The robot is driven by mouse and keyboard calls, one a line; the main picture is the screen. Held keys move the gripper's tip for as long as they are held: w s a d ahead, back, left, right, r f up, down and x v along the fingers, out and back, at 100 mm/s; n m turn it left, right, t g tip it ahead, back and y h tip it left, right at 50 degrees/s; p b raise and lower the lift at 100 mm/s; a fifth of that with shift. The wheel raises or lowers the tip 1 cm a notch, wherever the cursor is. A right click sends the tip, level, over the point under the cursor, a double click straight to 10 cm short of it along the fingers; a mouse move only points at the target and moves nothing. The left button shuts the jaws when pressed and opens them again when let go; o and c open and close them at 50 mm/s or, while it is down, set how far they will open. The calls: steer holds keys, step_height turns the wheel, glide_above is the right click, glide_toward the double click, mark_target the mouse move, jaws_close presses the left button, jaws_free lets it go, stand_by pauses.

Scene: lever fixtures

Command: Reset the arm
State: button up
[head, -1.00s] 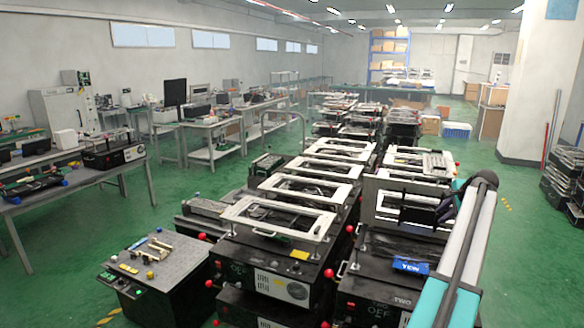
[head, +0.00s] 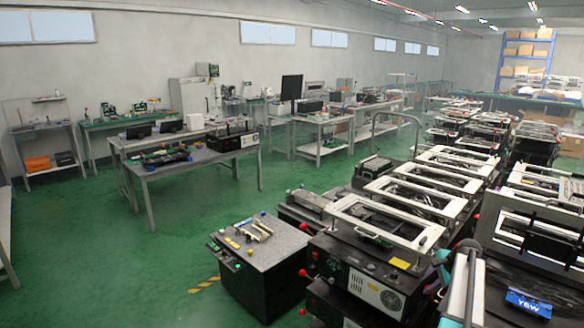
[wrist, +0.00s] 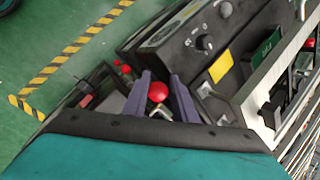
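My gripper (wrist: 162,92) shows in the wrist view with its two grey-purple fingers apart. A red ball knob (wrist: 157,92) appears in the gap between them, with floor and black machine parts around it. I cannot tell how far below the fingertips the knob lies; no grip on it shows. In the head view my teal and grey arm (head: 462,290) is at the lower right, in front of the black machines.
A black machine box with knobs (wrist: 190,45) lies close beyond the fingers. Yellow-black floor tape (wrist: 75,48) marks the green floor. In the head view, rows of machines with white frames (head: 385,222) fill the right; a low grey-topped box (head: 262,245) stands left of them. Open floor lies further left.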

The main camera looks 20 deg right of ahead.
steer(key=w+a+f+n+g+y, duration=0.1)
steer(key=w+a+f, duration=0.1)
steer(key=a+f, duration=0.45)
steer(key=w+a+f+n+g+b, duration=0.15)
steer(key=a+f, duration=0.25)
steer(key=a, duration=0.6)
steer(key=w+a+f+n+y, duration=0.1)
steer(key=w+a+f+n, duration=0.1)
steer(key=a+f, duration=0.55)
steer(key=s+a+f+n+g+y, duration=0.1)
steer(key=s+a+f+n+g, duration=0.3)
steer(key=a, duration=0.7)
steer(key=s+a+f+t, duration=0.1)
steer(key=s+a+f, duration=0.1)
steer(key=a+f, duration=0.65)
steer(key=s+a+f+n+g+h+b, duration=0.1)
steer(key=s+a+f+n+g+b, duration=0.3)
steer(key=s+a, duration=1.25)
steer(key=s+a+f+n+g+h+p, duration=0.1)
steer(key=s+n+h, duration=0.1)
steer(key=s+n, duration=0.7)
steer(key=shift+s+a+f+n+h+p, duration=0.15)
steer(key=shift+s+a+n+h+p, duration=0.2)
steer(key=shift+s, duration=2.5)
steer(key=shift+g, duration=0.25)
